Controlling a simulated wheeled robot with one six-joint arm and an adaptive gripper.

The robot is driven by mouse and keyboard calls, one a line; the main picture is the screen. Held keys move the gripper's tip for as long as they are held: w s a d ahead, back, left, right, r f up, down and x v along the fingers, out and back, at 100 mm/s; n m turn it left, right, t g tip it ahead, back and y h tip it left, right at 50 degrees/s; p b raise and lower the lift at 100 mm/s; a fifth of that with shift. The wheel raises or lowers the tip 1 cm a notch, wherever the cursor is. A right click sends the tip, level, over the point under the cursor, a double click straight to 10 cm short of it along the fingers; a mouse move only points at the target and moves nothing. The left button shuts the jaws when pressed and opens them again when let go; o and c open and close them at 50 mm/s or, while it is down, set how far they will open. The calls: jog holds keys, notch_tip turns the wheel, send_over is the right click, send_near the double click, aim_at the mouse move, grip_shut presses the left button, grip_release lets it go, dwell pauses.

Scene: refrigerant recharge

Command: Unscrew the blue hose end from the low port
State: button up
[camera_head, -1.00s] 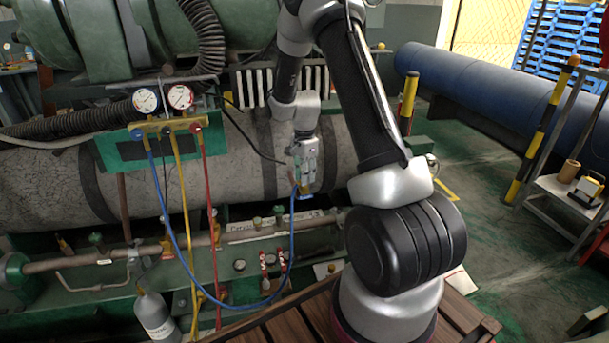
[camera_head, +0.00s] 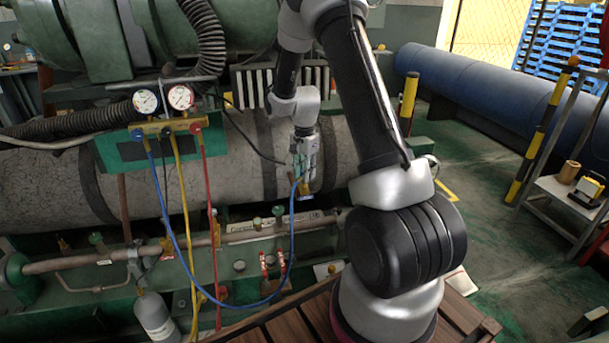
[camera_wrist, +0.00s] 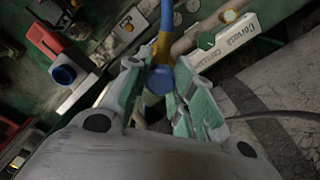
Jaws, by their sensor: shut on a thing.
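My gripper (camera_head: 304,180) points down in front of the grey cracked tank. In the wrist view my gripper (camera_wrist: 160,92) is shut on the blue hose end (camera_wrist: 160,79), which sits between the two green-padded fingers. A brass-yellow fitting (camera_wrist: 164,48) joins it to the blue hose (camera_wrist: 167,14). In the head view the blue hose (camera_head: 291,245) hangs in a loop from the gauge manifold to my gripper. A blue patch shows just under the fingertips. I cannot make out the low port or whether the hose end touches it.
The gauge manifold (camera_head: 166,127) holds yellow and red hoses on the left. A pipe with green valves (camera_head: 97,240) runs below the tank (camera_head: 235,165). In the wrist view a round blue part (camera_wrist: 64,75) and a red box (camera_wrist: 43,38) lie left of my gripper.

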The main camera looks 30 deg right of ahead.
jog(key=shift+r, duration=1.8)
